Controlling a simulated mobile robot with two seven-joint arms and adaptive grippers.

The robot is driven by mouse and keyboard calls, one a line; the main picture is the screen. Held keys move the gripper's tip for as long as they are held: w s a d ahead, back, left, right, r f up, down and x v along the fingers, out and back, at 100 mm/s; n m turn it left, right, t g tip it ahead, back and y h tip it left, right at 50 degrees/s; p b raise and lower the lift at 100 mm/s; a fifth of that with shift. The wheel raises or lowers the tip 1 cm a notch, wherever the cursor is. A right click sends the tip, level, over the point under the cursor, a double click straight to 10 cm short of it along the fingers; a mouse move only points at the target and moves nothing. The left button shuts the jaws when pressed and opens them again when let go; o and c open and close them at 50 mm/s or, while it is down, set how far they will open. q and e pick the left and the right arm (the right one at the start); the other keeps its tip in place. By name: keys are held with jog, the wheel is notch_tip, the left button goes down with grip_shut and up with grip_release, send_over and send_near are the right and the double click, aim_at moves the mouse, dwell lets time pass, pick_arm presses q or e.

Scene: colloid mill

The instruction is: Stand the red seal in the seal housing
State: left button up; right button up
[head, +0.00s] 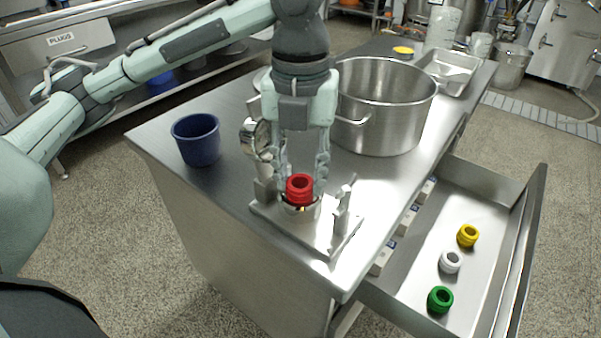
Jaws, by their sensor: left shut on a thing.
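The red seal (299,188) is a ribbed ring with a hole in its top. It is upright between the fingertips of my left gripper (301,178), which is shut on it. The seal housing (301,211) is a round metal seat on a flat metal plate (330,238) near the table's front corner. The red seal is right at the mouth of the housing; I cannot tell whether it rests in it or is held just above. The fingers hide part of the housing. My right gripper is not in view.
An open drawer (400,298) at the right holds a yellow seal (467,235), a white seal (450,261) and a green seal (440,299). A blue cup (196,139), a gauge (256,139) and a large steel pot (385,105) stand around the gripper.

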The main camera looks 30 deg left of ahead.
aim_at(301, 181)
pick_arm(q)
jog(key=shift+f, duration=0.1)
jog(key=o, duration=0.7)
jog(key=shift+f, duration=0.1)
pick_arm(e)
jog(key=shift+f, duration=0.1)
pick_arm(q)
jog(key=shift+r, duration=0.65)
jog(key=shift+r+p, duration=1.9)
jog(key=shift+r, duration=3.65)
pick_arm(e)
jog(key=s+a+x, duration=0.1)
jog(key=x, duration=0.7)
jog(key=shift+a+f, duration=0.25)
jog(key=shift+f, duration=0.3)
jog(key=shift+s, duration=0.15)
